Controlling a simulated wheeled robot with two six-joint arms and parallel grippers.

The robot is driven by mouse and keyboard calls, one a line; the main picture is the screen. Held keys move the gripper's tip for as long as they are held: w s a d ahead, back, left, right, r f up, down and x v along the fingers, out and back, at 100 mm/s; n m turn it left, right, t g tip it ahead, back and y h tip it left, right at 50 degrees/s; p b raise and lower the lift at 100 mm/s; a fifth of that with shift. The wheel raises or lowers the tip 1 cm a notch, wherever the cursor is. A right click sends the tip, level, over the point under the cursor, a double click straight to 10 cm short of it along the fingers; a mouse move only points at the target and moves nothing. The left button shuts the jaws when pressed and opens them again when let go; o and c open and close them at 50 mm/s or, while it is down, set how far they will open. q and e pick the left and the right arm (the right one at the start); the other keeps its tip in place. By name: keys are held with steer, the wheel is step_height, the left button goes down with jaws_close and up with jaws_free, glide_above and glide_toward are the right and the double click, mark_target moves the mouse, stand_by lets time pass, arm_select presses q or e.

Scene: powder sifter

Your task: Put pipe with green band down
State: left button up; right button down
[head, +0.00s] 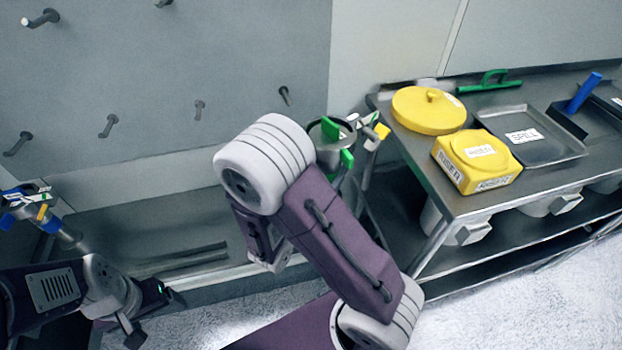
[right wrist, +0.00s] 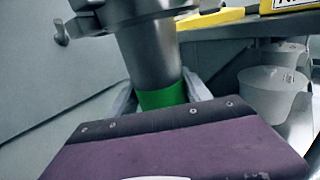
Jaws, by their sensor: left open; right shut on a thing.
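The grey metal pipe with the green band (right wrist: 164,96) stands nearly upright in the right wrist view, with a wide flange at its top. My right gripper (right wrist: 160,101) is shut around the band, one pale finger on each side. In the head view the pipe's open top with green clamp parts (head: 331,129) shows just behind my right arm, left of the steel table; my arm hides its lower part and the right fingers. My left gripper (head: 152,318) is open and empty at the lower left, far from the pipe.
A steel table (head: 418,168) at the right carries a yellow lid (head: 429,110), a yellow riser block (head: 476,162) and a tray (head: 553,150). A blue-clamped fitting (head: 35,208) is at the far left. Pegs stick out of the grey wall panel. A low shelf (head: 160,225) lies below it.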

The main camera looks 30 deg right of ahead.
steer(key=w+f, duration=0.9)
steer(key=shift+w+d+f, duration=0.25)
steer(key=shift+d, duration=0.05)
steer(key=shift+s+f, duration=0.1)
steer(key=shift+f, duration=0.1)
steer(key=shift+c, duration=2.4)
jaws_free()
